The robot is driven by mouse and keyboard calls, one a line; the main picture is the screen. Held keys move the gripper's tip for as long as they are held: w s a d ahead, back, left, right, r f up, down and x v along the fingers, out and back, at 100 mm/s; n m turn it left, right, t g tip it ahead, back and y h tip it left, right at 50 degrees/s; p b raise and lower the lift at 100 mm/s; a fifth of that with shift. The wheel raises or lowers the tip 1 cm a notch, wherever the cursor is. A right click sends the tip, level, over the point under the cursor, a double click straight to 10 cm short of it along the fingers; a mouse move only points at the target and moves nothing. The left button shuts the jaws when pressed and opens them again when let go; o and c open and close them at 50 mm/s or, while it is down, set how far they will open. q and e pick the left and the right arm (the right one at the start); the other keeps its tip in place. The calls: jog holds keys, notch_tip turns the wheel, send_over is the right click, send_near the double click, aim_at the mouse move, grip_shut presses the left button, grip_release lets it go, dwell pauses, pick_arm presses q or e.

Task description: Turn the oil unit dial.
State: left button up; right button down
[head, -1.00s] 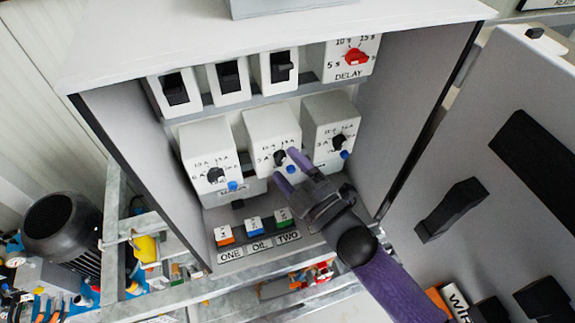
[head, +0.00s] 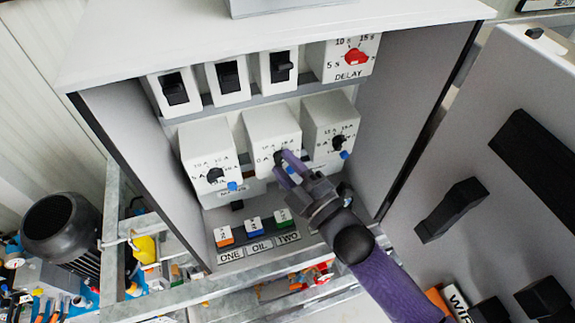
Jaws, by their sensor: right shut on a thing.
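The oil unit (head: 262,129) is the middle of three white units on the cabinet's second row. Its black dial (head: 279,157) is on the front face, partly covered by my fingers. My right gripper (head: 283,164) reaches in from the lower right. Its purple fingertips are shut on the dial. My left gripper is not in view.
Similar units stand on the left (head: 208,160) and right (head: 328,123), each with a black dial. Switches and a red DELAY dial (head: 356,56) sit above. Buttons over the labels ONE, OIL (head: 258,247) and TWO lie below. The open cabinet door (head: 480,150) stands at the right.

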jog(key=shift+f, duration=0.1)
jog(key=m+t+b, duration=0.1)
jog(key=m, duration=0.1)
jog(key=m+b, duration=0.1)
jog(key=m, duration=0.1)
jog(key=shift+a+f+m+t+h, duration=0.1)
jog(key=shift+f+m+t+h, duration=0.05)
jog(key=shift+m+t+h, duration=0.2)
jog(key=m+t+h+b, duration=0.1)
jog(key=m, duration=0.2)
jog(key=shift+s+a+m+t+h, duration=0.1)
jog(key=shift+m+t+h, duration=0.3)
jog(key=shift+m, duration=0.75)
jog(key=shift+m+t+h, duration=0.25)
jog(key=shift+m+t, duration=0.2)
jog(key=shift+m, duration=0.95)
jog(key=shift+c, duration=1.4)
grip_release()
